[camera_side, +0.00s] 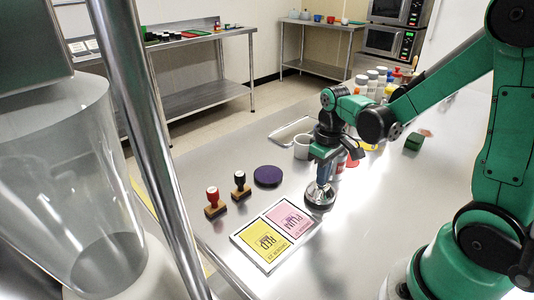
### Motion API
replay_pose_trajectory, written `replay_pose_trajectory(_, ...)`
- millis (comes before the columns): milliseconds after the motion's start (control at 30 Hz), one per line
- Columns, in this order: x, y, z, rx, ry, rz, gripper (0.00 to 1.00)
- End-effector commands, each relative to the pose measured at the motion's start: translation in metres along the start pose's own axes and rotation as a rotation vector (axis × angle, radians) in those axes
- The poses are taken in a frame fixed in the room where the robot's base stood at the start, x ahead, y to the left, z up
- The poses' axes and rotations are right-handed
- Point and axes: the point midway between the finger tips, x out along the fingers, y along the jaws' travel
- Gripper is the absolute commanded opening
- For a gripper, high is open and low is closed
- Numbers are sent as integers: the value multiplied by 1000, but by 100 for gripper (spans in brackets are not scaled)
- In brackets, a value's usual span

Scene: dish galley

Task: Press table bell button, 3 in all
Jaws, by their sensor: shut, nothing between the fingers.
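The table bell (320,196) is a silver dome on a dark base, standing on the steel table just right of a two-panel card. My gripper (323,182) points straight down right over the bell, its shut, empty fingertips at the top of the dome. The bell's button is hidden behind the fingers, and I cannot tell whether they touch it or how far it is pressed.
The yellow and pink card (247,238) lies left of the bell. A red stamp (213,200), a black stamp (240,184) and a dark purple pad (267,176) are behind it. A white mug (303,146) and several bottles stand farther back. The front table area is clear.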

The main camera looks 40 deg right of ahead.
Motion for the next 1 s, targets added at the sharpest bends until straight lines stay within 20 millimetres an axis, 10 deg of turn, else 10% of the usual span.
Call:
replay_pose_trajectory(433,-12,0,1,0,3,0,0)
replay_pose_trajectory(1000,-108,0,0,0,1,1,0)
